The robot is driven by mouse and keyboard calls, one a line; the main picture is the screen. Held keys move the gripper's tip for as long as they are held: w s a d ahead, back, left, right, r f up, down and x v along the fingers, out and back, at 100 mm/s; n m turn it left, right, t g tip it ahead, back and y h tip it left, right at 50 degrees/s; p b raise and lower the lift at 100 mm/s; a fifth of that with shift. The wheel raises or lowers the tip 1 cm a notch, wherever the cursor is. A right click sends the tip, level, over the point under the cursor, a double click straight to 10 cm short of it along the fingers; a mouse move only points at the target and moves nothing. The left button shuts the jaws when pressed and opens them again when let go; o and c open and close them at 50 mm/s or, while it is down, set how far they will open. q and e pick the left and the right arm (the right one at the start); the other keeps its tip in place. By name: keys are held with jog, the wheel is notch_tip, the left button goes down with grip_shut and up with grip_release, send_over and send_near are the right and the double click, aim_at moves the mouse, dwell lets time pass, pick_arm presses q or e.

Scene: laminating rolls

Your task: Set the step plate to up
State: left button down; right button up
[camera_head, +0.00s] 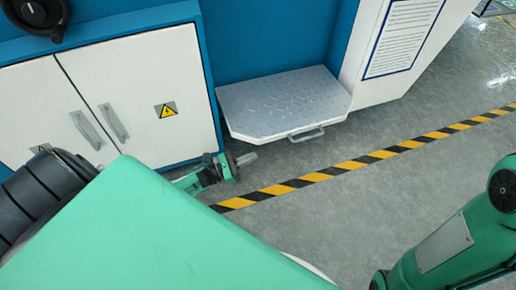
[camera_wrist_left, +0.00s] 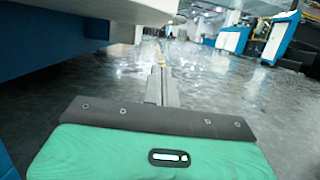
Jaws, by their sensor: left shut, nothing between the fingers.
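The step plate (camera_head: 280,98) is a pale, textured panel with cut front corners. It juts out roughly level from the blue machine, low above the floor. A grey bar handle (camera_head: 306,136) sits on its front edge. My left gripper (camera_head: 250,158) is below and left of the handle, apart from it, near the plate's front left corner. In the left wrist view its fingers (camera_wrist_left: 160,72) are together with nothing between them. A pale overhanging panel, probably the step plate (camera_wrist_left: 115,10), crosses the upper left there. My right gripper is out of view.
A white cabinet (camera_head: 150,80) with two door handles and a warning sticker stands left of the plate. A white panel with a notice (camera_head: 403,38) stands to the right. Yellow-black floor tape (camera_head: 350,165) runs in front. The grey floor is clear.

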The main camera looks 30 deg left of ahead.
pick_arm(q)
notch_tip(320, 180, up, 5)
jog(key=w+d+b, duration=0.1)
jog(key=w+d, duration=0.1)
jog(key=shift+w, duration=0.4)
jog(key=shift+d, duration=0.1)
